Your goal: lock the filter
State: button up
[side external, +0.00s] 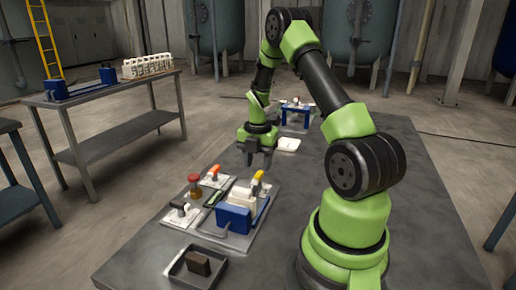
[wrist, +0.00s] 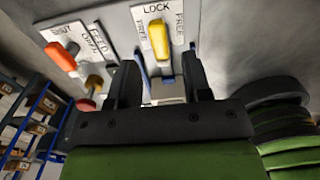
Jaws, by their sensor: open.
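The lock lever has a yellow handle (wrist: 159,40) on a white plate (wrist: 166,12) marked LOCK at the top and FREE at both sides. In the wrist view the handle runs nearly upright in the picture, below the word LOCK; I cannot tell its exact setting. In the side view the yellow handle (side external: 258,176) stands at the far end of the filter press, behind the pale plates (side external: 243,197) and blue end block (side external: 233,218). My gripper (side external: 258,164) is open and empty, pointing down just above the handle. In the wrist view its fingers (wrist: 160,78) are spread, apart from the handle.
An orange feed lever (wrist: 61,55), marked SHUT and OPEN, stands left of the lock lever. A red-brown knob (side external: 195,184) and a black-and-white lever (side external: 180,208) are nearby. A tray (side external: 176,276) holds a dark block.

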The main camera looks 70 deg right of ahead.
aim_at(258, 175)
notch_tip(258, 175, up, 6)
jog(key=shift+r, duration=0.15)
dwell(0.4)
jog(key=a+r+m+t, duration=0.4)
jog(key=a+r+m, duration=0.6)
jog(key=a+r, duration=0.4)
jog(key=s+a+r+m+t+y, duration=0.2)
jog(key=s+a+m+t, duration=0.1)
jog(key=s+a+m, duration=0.6)
jog(key=a+m, duration=0.3)
jog(key=shift+a+r, duration=0.15)
jog(key=shift+r, duration=0.2)
